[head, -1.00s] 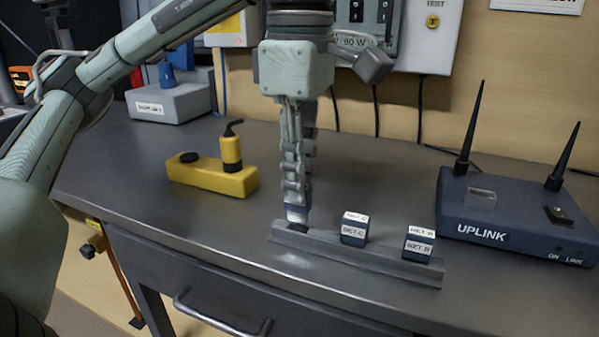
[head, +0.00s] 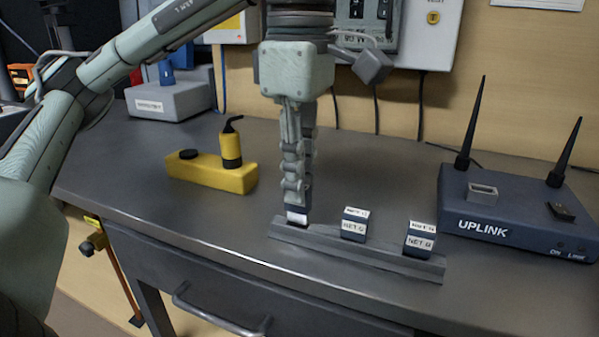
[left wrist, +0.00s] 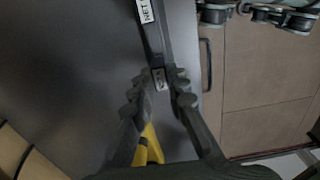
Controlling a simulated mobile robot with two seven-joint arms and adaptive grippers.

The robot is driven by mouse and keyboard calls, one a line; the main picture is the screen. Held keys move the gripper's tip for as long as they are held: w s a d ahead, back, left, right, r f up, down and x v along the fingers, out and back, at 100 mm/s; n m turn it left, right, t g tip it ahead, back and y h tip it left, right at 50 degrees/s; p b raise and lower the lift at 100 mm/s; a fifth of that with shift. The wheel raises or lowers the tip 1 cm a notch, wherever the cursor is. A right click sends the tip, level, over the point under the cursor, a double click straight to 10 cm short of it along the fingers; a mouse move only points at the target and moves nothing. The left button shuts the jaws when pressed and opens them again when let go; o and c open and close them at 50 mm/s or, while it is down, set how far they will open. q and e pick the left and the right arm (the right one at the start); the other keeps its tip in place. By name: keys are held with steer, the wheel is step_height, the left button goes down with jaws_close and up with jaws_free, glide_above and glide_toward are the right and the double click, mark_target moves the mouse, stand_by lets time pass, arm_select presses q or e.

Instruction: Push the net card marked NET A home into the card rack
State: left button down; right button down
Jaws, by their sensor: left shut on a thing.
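The long grey card rack (head: 385,262) lies near the bench's front edge. My left gripper (head: 296,197) points straight down over its left end and is shut on a small dark card with a white label (head: 297,217), taken to be NET A; its lettering is not readable. The card's lower end meets the rack; how deep it sits cannot be told. In the left wrist view the fingertips (left wrist: 167,78) close around a labelled card (left wrist: 159,80). A second mechanism, likely my right gripper (left wrist: 258,14), shows at the top right; its jaws are unclear.
Cards NET C (head: 354,225) and NET B (head: 420,240) stand in the rack to the right. The UPLINK router (head: 470,215) with two antennas is further right. A yellow block with a bottle-like piece (head: 212,175) lies left. Bare bench surrounds the rack.

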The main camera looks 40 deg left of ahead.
arm_select(q)
steer(key=shift+f+b, duration=0.75)
steer(key=shift+f, duration=0.25)
steer(key=c, duration=1.4)
jaws_free()
steer(key=shift+r, duration=0.1)
steer(key=shift+c, duration=0.2)
step_height(320, 180, up, 12)
